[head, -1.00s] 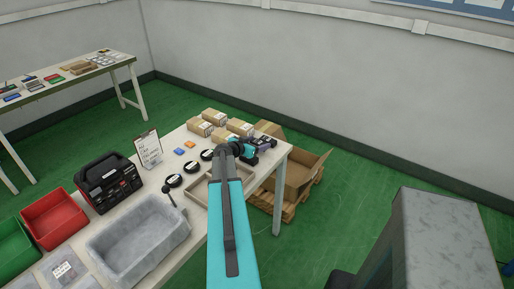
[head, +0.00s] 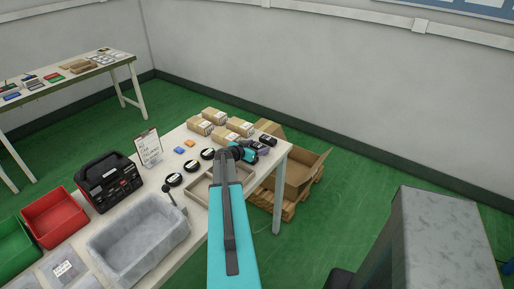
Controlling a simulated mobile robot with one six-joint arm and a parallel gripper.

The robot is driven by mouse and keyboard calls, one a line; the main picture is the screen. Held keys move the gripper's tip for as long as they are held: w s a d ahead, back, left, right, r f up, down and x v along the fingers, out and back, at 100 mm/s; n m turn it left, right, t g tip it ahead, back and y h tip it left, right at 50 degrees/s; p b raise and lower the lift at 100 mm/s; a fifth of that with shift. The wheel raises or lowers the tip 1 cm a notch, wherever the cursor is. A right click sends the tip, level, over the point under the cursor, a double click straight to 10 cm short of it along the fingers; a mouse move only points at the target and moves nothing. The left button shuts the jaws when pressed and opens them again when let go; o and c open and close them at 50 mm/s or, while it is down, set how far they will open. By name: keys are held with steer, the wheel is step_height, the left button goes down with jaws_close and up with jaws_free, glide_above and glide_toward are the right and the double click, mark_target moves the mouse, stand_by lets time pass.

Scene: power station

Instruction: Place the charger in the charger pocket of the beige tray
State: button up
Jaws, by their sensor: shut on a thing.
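The beige tray (head: 197,190) lies on the near table, partly hidden behind my arm, so its pockets are hard to make out. My gripper (head: 256,149) is over the right end of the table, just beyond the tray. It is shut on a small dark grey thing (head: 262,149), which I take to be the charger; the fingers and wrist hide much of it. I cannot tell its exact height above the table.
Cardboard boxes (head: 226,136) stand behind. Several black discs (head: 191,166) lie left of the tray.

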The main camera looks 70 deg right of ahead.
steer(key=shift+f, duration=0.15)
steer(key=o, duration=1.2)
steer(key=shift+p, duration=1.15)
steer(key=shift+a, duration=0.2)
steer(key=shift+b+v, duration=1.1)
steer(key=shift+v, duration=0.2)
steer(key=shift+b+v, duration=2)
steer(key=shift+v, duration=3.45)
steer(key=shift+c, duration=0.3)
